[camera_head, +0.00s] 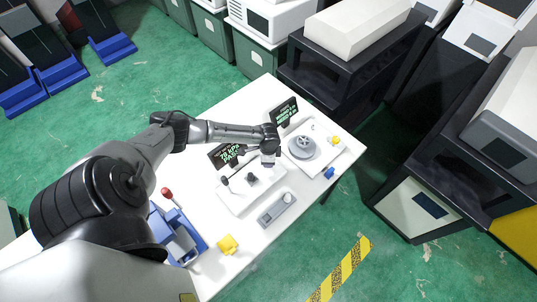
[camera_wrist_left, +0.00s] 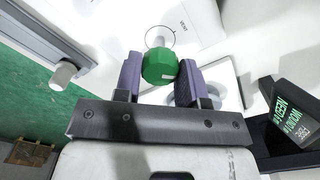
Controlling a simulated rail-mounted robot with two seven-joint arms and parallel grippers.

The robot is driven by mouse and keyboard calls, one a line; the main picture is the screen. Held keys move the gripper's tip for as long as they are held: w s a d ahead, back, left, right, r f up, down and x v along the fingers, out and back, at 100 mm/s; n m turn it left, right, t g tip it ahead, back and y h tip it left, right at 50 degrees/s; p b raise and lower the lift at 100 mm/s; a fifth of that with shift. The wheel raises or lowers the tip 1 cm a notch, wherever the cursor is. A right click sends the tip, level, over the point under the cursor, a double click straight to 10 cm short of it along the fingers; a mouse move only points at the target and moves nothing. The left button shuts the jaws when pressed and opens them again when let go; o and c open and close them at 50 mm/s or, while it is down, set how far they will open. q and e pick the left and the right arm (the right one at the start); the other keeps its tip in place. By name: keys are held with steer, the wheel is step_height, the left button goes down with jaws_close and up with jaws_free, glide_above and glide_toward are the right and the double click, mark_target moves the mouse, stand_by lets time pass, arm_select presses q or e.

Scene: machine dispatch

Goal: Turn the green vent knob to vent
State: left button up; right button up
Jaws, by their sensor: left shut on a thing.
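The green vent knob (camera_wrist_left: 159,68) sits between the two purple-grey fingers of my left gripper (camera_wrist_left: 160,80) in the left wrist view. The gripper is shut on it. A white shaft leads from the knob to a white panel (camera_wrist_left: 205,20), which has a ring mark and a small printed word that looks like "VENT". The knob carries a small white mark near its lower edge. In the head view my left gripper (camera_head: 268,162) reaches down at a white machine (camera_head: 236,202) on the table, and the knob is hidden there. My right gripper is not in view.
On the white table (camera_head: 252,98) stand two dark displays with green text (camera_head: 226,155) (camera_head: 284,110), a grey round device (camera_head: 302,147), a grey box with a dial (camera_head: 277,210), a yellow piece (camera_head: 228,244) and a blue device with a red-knobbed lever (camera_head: 180,238).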

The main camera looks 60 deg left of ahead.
arm_select(q)
steer(key=n+p, duration=0.2)
steer(key=n, duration=0.1)
steer(key=n+p, duration=0.1)
steer(key=p, duration=0.1)
steer(key=shift+r+n, duration=0.25)
steer(key=shift+n, duration=0.05)
steer(key=n+p, duration=0.2)
steer(key=shift+f+n, duration=0.1)
steer(key=shift+n, duration=0.3)
steer(key=shift+n+p, duration=0.3)
steer(key=shift+n, duration=0.3)
steer(key=shift+f, duration=0.1)
steer(key=o, duration=0.9)
